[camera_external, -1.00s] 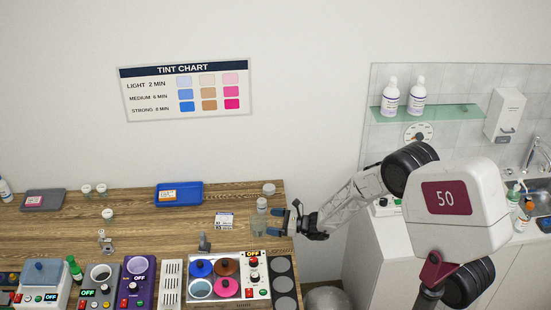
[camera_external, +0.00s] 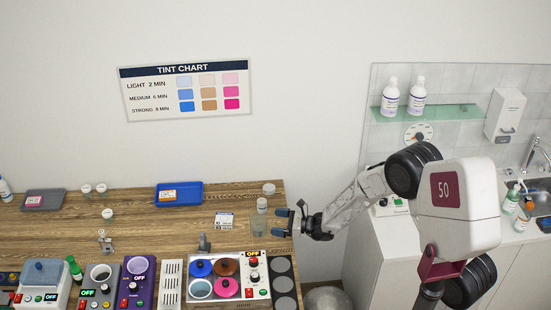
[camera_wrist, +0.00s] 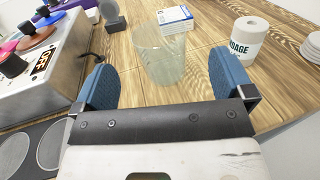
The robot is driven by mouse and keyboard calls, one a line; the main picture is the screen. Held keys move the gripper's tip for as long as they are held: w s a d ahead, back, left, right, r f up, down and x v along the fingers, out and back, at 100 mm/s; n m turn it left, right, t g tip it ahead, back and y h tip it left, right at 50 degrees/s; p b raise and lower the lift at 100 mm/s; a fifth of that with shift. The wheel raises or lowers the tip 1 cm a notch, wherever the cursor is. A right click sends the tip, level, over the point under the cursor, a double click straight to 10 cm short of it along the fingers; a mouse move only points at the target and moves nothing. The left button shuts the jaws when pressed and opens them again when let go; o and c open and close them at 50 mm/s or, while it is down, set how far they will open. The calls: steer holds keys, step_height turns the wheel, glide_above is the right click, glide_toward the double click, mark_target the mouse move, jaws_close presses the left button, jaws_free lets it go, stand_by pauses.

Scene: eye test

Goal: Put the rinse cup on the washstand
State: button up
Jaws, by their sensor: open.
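The rinse cup appears to be the clear, empty-looking cup (camera_external: 259,227) standing upright near the right end of the wooden table. In the wrist view the cup (camera_wrist: 160,57) is straight ahead, centred between my fingers. My gripper (camera_external: 281,222) is at the table's right end, just right of the cup, pointing left. Its two blue fingers (camera_wrist: 160,75) are spread with nothing held, and a small gap shows between them and the cup. The washstand (camera_external: 505,236) is the white counter with sink and tap at the right, partly hidden by my arm.
A small box (camera_wrist: 175,20) is behind the cup. Tinting machines (camera_external: 228,275) line the front edge.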

steer(key=s+d+r+n+g+h, duration=0.2)
steer(key=s+d+r+n+g, duration=0.1)
steer(key=s+d+r+n, duration=0.4)
steer(key=s+d+r+n+g+h, duration=0.2)
steer(key=s+d+r+n+g, duration=0.15)
steer(key=d+r, duration=0.35)
steer(key=s+d+r+n+t+h, duration=0.1)
steer(key=s+d+n+h, duration=0.2)
steer(key=s+d, duration=0.3)
steer(key=s+d+r+n+t+h, duration=0.2)
steer(key=s+d+h, duration=0.4)
steer(key=d, duration=1)
steer(key=s+d+r+n+t+h, duration=0.1)
steer(key=s+d+n+h, duration=0.3)
steer(key=s+d, duration=0.3)
steer(key=d+n, duration=0.1)
steer(key=d, duration=0.3)
steer(key=shift+d+r+t+h, duration=0.3)
steer(key=shift+d+r+t, duration=0.05)
steer(key=shift+d, duration=0.05)
